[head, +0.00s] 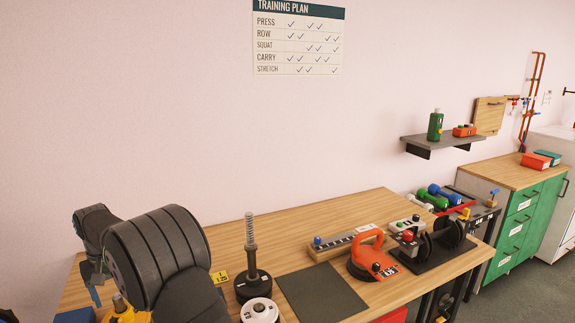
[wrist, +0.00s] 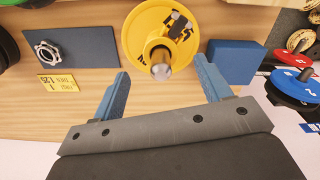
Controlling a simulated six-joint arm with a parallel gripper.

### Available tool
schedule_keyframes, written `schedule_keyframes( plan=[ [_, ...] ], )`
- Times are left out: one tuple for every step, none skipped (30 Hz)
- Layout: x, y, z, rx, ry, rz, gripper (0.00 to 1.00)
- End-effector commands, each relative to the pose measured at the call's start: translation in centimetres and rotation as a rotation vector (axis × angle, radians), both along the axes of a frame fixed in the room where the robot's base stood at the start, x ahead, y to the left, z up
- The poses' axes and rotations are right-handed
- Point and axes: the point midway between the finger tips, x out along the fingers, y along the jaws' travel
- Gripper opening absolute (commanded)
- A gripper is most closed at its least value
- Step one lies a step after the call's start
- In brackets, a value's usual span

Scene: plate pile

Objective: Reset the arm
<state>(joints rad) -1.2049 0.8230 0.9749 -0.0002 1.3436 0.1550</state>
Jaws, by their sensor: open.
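My gripper (wrist: 162,82) is open in the wrist view. Its two blue fingers stand wide apart with nothing between them. A yellow weight plate (wrist: 132,37) on a metal peg lies just beyond the fingertips, apart from them as far as I can tell. In the head view my gripper (head: 94,296) is at the lower left, mostly hidden behind my dark grey arm, with only a bit of blue finger showing. Part of the yellow plate (head: 124,314) shows beside it at the bottom edge.
A blue block (wrist: 236,61) is right of the yellow plate; red and blue plates (wrist: 290,86) lie farther right.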

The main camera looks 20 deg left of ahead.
Motion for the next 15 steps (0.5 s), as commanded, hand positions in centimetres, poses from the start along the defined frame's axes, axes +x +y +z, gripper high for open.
schedule_keyframes(
  plan=[
    [0.0, 0.0, -1.1, -0.003, 0.001, 0.000, 0.71],
    [0.0, 0.0, -1.7, -0.003, 0.001, 0.000, 0.71],
    [0.0, -0.1, -2.5, -0.004, 0.001, 0.000, 0.71],
    [0.0, 0.0, -3.1, -0.003, 0.001, 0.000, 0.71],
    [0.0, 0.0, -3.7, -0.003, 0.001, 0.000, 0.71],
    [0.0, -0.1, -4.5, -0.003, 0.001, 0.000, 0.71],
    [0.0, -0.1, -5.1, -0.003, 0.001, 0.000, 0.71],
    [0.0, -0.1, -5.7, -0.003, 0.001, 0.000, 0.71],
    [0.0, -0.1, -6.5, -0.003, 0.001, 0.000, 0.71],
    [0.0, 0.1, -6.4, 0.002, -0.001, 0.000, 0.71],
    [0.0, 0.1, -5.3, 0.006, -0.002, 0.000, 0.71],
    [0.0, 0.1, -4.5, 0.006, -0.002, 0.000, 0.71],
    [0.0, 0.1, -3.9, 0.006, -0.002, 0.000, 0.71],
    [0.0, 0.1, -3.4, 0.005, -0.002, 0.000, 0.71],
    [0.0, 0.1, -2.8, 0.004, -0.001, 0.000, 0.71]
  ],
)
